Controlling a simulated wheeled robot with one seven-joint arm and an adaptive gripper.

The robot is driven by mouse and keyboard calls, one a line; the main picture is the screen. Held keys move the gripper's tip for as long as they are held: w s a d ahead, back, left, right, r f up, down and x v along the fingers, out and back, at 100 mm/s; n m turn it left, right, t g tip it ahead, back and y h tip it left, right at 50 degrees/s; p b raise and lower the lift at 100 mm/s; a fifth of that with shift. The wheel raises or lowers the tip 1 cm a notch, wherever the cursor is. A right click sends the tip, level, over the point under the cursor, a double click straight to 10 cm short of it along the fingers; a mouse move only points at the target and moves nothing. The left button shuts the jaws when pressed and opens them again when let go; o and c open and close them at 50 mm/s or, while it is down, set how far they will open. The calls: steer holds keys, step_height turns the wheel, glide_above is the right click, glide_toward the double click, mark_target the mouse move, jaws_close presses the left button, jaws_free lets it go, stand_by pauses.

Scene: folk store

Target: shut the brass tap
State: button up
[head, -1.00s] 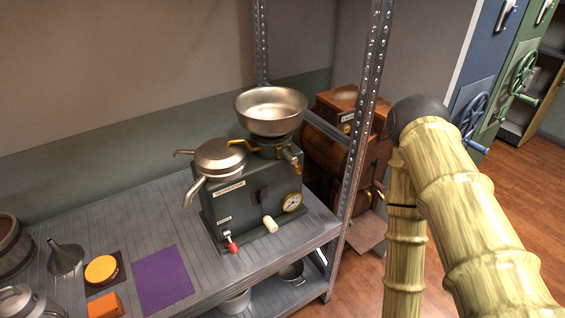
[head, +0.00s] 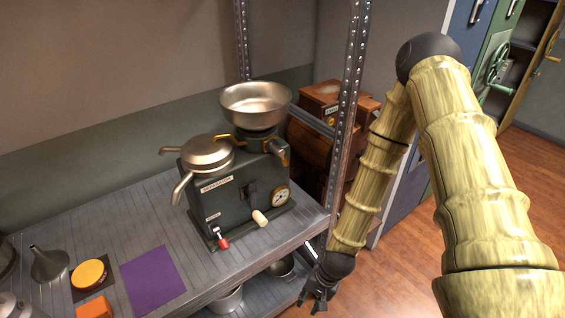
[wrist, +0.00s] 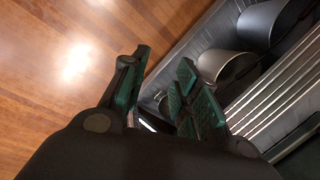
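The separator (head: 228,205) is a dark green machine on the metal shelf. The brass tap (head: 229,138) sits under its steel bowl (head: 256,104), with a brass lever pointing left. A short spout-like part hangs at the right of the machine's top. Whether the tap is open or shut I cannot tell. My gripper (head: 318,298) hangs low at the right, in front of the shelf's right end and well below the tap. In the wrist view my gripper (wrist: 160,85) shows its two green-padded fingers apart, with nothing between them. The tap is not in the wrist view.
A metal post (head: 347,110) stands between my forearm and the machine. Pots (head: 228,300) sit on the lower shelf. A purple mat (head: 152,281), an orange block (head: 94,308) and a funnel (head: 48,263) lie left. The wooden floor (head: 400,270) at right is clear.

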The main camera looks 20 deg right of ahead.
steer(key=w+r+m+t+y, duration=0.15)
steer(key=w+r+m, duration=0.3)
steer(key=w, duration=0.45)
steer(key=m+t+y+b, duration=0.3)
steer(key=m+t+y, duration=0.2)
steer(key=m+y, duration=0.3)
glide_toward(284, 157)
steer(key=shift+n+g+h, duration=0.25)
steer(key=shift+w+d+f+p+x, duration=0.1)
steer(key=shift+x, duration=1.7)
steer(key=shift+w+d+f+p+x, duration=0.1)
steer(key=shift+f+p+x, duration=0.05)
steer(key=shift+x, duration=1.6)
steer(key=shift+w+d+f+p+x, duration=0.1)
steer(key=shift+x, duration=1.7)
steer(key=shift+c, duration=0.3)
jaws_close()
